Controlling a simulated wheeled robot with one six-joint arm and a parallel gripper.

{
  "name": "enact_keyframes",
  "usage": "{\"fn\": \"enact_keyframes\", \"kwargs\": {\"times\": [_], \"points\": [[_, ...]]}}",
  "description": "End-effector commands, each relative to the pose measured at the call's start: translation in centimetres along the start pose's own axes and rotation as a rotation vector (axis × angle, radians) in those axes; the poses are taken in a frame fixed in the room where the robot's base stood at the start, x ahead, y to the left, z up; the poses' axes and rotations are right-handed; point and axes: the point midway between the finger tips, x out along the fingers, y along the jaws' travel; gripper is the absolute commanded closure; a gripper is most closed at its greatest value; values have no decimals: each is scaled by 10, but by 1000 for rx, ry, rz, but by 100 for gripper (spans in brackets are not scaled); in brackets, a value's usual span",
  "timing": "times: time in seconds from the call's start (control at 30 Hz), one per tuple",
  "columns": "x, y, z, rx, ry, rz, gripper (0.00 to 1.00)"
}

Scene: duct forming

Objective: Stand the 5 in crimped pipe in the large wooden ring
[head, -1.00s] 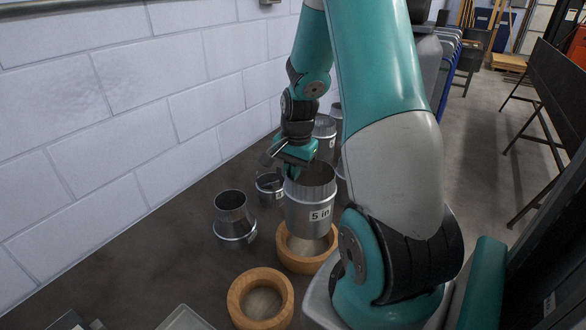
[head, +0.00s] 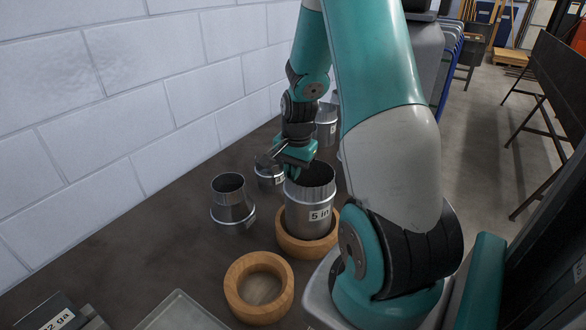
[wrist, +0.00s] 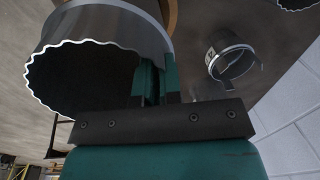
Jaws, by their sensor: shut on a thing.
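The 5 in crimped pipe (head: 309,212) is a grey metal cylinder with a "5 in" label. In the head view it stands about upright, its lower end inside a wooden ring (head: 306,246). My gripper (head: 294,172) is shut on the pipe's upper wall on the far left side. In the wrist view the pipe's wavy crimped rim (wrist: 85,50) faces the camera, next to the jaws (wrist: 160,85). Whether the pipe's bottom rests on the table is hidden by the ring. A second wooden ring (head: 237,285) lies empty nearer the camera.
A tapered metal fitting (head: 232,205) stands left of the pipe. A small metal collar (head: 268,170) and another labelled pipe (head: 326,125) stand behind. A grey tray (head: 180,312) and a labelled block (head: 62,318) lie at the front left. A block wall (head: 120,90) runs along the left.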

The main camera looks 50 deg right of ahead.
Motion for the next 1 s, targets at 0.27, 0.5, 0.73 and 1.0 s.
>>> {"fn": "enact_keyframes", "kwargs": {"times": [0.27, 0.5, 0.73, 1.0], "points": [[20, 2, 0, 0, 0, 0, 100], [33, 3, 0, 0, 0, 0, 100], [35, 3, 0, 0, 0, 0, 100], [35, 3, 0, 0, 0, 0, 100]]}}
